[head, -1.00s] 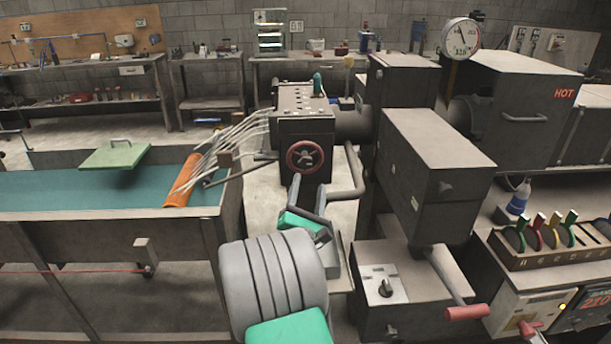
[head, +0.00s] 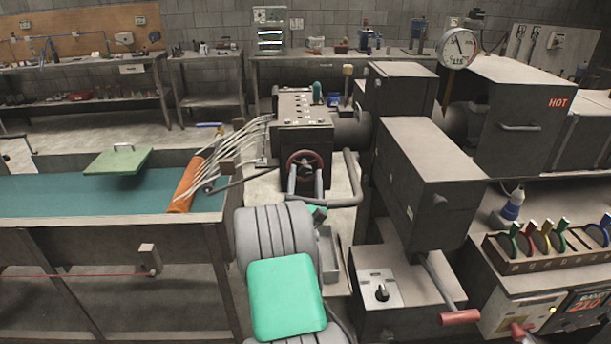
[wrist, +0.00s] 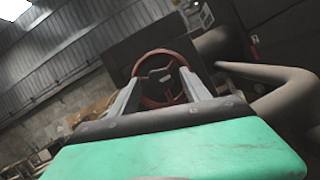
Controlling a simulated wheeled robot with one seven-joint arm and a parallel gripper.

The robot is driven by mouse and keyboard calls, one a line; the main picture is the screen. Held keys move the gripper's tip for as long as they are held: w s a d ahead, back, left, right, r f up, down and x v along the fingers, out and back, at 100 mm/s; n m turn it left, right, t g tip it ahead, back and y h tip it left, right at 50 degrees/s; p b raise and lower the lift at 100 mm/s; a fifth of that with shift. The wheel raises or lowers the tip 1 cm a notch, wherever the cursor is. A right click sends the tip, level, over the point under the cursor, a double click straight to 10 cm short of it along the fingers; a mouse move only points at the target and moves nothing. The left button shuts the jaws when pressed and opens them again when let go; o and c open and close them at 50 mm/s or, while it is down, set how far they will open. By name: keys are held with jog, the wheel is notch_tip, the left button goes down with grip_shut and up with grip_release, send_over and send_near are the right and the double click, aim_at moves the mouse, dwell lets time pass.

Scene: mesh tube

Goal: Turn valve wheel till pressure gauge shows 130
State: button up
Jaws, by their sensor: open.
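The red valve wheel (head: 306,162) is on the front of a dark box-shaped machine head in the head view. The wheel also shows in the wrist view (wrist: 165,60), with its rim partly behind my fingers. My gripper (head: 306,178) is open, with its two grey fingers spread in front of the wheel's lower part. In the wrist view my gripper (wrist: 160,85) points at the wheel, a finger on each side of its middle. Whether the fingertips touch the wheel cannot be told. The round white pressure gauge (head: 458,47) stands at the upper right; its reading is too small to make out.
A bent pipe (head: 350,180) runs close to the right of my gripper. Thin pale strands and an orange roller (head: 185,184) lie to the left, over a green-lined trough (head: 60,190). Big dark housings (head: 425,165) stand to the right, one marked HOT.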

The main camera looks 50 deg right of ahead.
grip_shut()
dwell(0.4)
jog(key=shift+m, duration=0.6)
